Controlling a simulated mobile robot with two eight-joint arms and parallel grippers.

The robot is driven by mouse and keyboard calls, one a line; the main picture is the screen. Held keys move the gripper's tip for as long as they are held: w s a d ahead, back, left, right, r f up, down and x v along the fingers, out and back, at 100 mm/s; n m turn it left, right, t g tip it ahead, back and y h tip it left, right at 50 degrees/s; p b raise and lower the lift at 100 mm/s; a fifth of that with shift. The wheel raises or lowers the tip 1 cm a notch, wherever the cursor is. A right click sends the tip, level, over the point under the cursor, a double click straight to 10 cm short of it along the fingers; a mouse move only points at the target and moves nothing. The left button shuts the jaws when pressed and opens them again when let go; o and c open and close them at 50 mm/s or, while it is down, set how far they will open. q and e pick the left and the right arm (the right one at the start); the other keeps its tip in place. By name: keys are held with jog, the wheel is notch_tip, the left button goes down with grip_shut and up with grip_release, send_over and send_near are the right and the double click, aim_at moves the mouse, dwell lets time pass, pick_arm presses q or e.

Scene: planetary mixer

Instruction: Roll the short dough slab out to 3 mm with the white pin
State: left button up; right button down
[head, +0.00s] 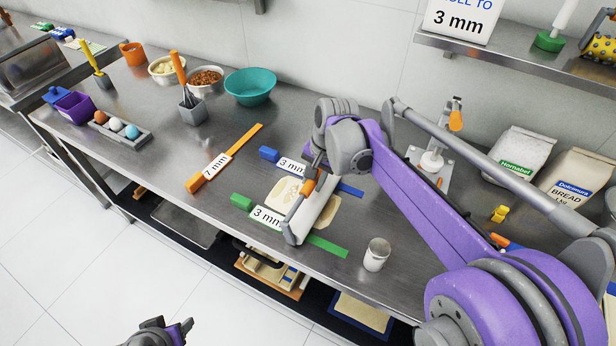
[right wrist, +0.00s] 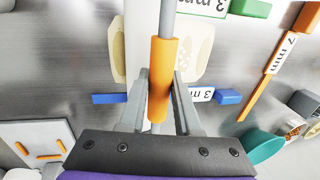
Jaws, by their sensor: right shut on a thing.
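The white pin (head: 318,212) lies across the pale dough slab (head: 281,195) on the steel bench. My right gripper (head: 309,182) is shut on the pin's orange grip (right wrist: 163,75), which sits on a grey bar beside the white roller (right wrist: 134,35). Dough shows on both sides of the roller in the right wrist view (right wrist: 196,48); its middle is hidden. I cannot tell how hard the pin touches it. A blue 3 mm strip (head: 350,190) and a green 3 mm strip (head: 328,246) flank the dough. My left gripper (head: 178,330) is low at the bottom edge, away from the bench.
An orange 7 mm strip (head: 246,138) lies left of the dough. A metal cup (head: 376,254) stands near the front edge, right of the green strip. A teal bowl (head: 250,86), a grey tool holder (head: 193,110) and an egg tray (head: 122,130) are further left. Flour bags (head: 525,155) stand at right.

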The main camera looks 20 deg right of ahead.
jog(key=shift+s+d, duration=0.35)
jog(key=shift+s, duration=0.05)
jog(key=shift+s+d, duration=0.6)
jog(key=shift+s, duration=0.2)
jog(key=shift+s+d, duration=0.55)
jog(key=shift+d, duration=0.05)
jog(key=shift+w+a+f, duration=0.15)
jog(key=shift+w+a, duration=1.2)
jog(key=shift+w, duration=0.2)
jog(key=shift+w+a+f, duration=0.1)
jog(key=shift+w+a, duration=1.1)
jog(key=shift+w, duration=0.1)
jog(key=shift+w+a, duration=0.7)
jog(key=shift+w, duration=0.15)
jog(key=shift+w+a, duration=0.5)
jog(key=shift+w, duration=0.1)
jog(key=shift+w+a+p, duration=0.4)
jog(key=shift+w+a, duration=0.4)
jog(key=shift+w, duration=0.15)
jog(key=shift+w+a+f, duration=0.1)
jog(key=shift+w+a, duration=0.4)
jog(key=shift+w, duration=0.05)
jog(key=shift+w+a, duration=0.45)
jog(key=shift+w, duration=0.1)
jog(key=shift+w+a, duration=0.15)
jog(key=shift+w, duration=0.05)
